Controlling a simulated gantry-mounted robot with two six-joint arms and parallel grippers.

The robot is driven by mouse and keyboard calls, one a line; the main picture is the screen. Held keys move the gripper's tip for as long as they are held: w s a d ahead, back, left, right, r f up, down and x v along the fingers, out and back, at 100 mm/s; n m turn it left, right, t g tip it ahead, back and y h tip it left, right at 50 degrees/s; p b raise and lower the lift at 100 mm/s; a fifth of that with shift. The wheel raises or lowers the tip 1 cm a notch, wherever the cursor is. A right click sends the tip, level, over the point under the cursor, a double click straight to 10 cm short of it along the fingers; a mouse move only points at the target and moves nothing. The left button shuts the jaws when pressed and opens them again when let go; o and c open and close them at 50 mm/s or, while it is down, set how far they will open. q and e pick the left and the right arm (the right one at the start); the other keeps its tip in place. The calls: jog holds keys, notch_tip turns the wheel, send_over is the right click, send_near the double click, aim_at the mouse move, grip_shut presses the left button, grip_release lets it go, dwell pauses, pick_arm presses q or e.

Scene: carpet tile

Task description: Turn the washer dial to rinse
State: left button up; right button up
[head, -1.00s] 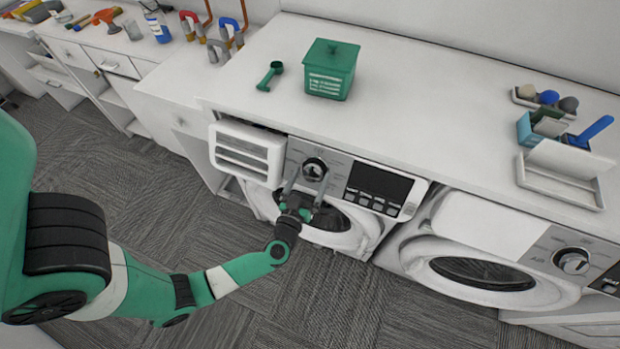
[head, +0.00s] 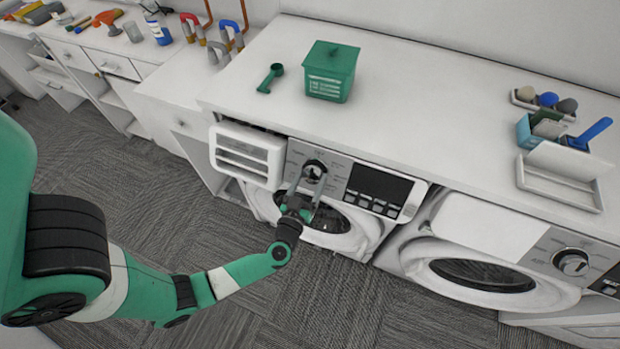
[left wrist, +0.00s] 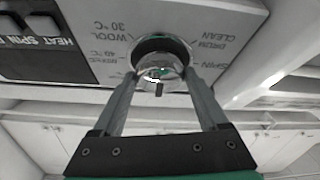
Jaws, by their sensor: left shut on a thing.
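The washer dial (head: 314,167) is a dark-rimmed round knob with a shiny face on the left washer's grey control panel. My left gripper (head: 306,176) reaches up to it from below, with its two fingers on either side of the knob. In the left wrist view the gripper (left wrist: 162,78) is shut on the dial (left wrist: 160,52). Upside-down labels around it include WOOL, 30 °C, 40 °C, SPIN and DRUM CLEAN. I cannot make out a rinse label. My right gripper is not in view.
Right of the dial are a dark display (head: 380,183) and several buttons. A white vented drawer front (head: 246,153) is to its left. A second washer (head: 490,268) stands at right. A green basket (head: 331,72) and green scoop (head: 270,77) are on the countertop.

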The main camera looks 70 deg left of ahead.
pick_arm(q)
jog(key=n+g+p, duration=0.1)
jog(key=n, duration=0.1)
jog(key=n+g+y+p, duration=0.1)
jog(key=n, duration=0.2)
jog(key=shift+w+d+r+p, duration=0.15)
jog(key=shift+r+p, duration=0.05)
jog(key=shift+p, duration=0.15)
jog(key=shift+w+n+g+y+p, duration=0.15)
jog(key=shift+n+g+p, duration=0.55)
jog(key=shift+n, duration=0.75)
jog(key=shift+s+n+g+y+p, duration=0.15)
jog(key=shift+n+g+p, duration=0.1)
jog(key=shift+n+g, duration=1)
jog(key=shift+n+t, duration=0.25)
jog(key=shift+n, duration=0.15)
jog(key=shift+f, duration=0.1)
jog(key=o, duration=1.3)
jog(key=shift+c, duration=0.2)
jog(key=shift+d, duration=0.1)
jog(key=p+v, duration=0.1)
jog(key=v, duration=1)
jog(key=shift+d, duration=0.15)
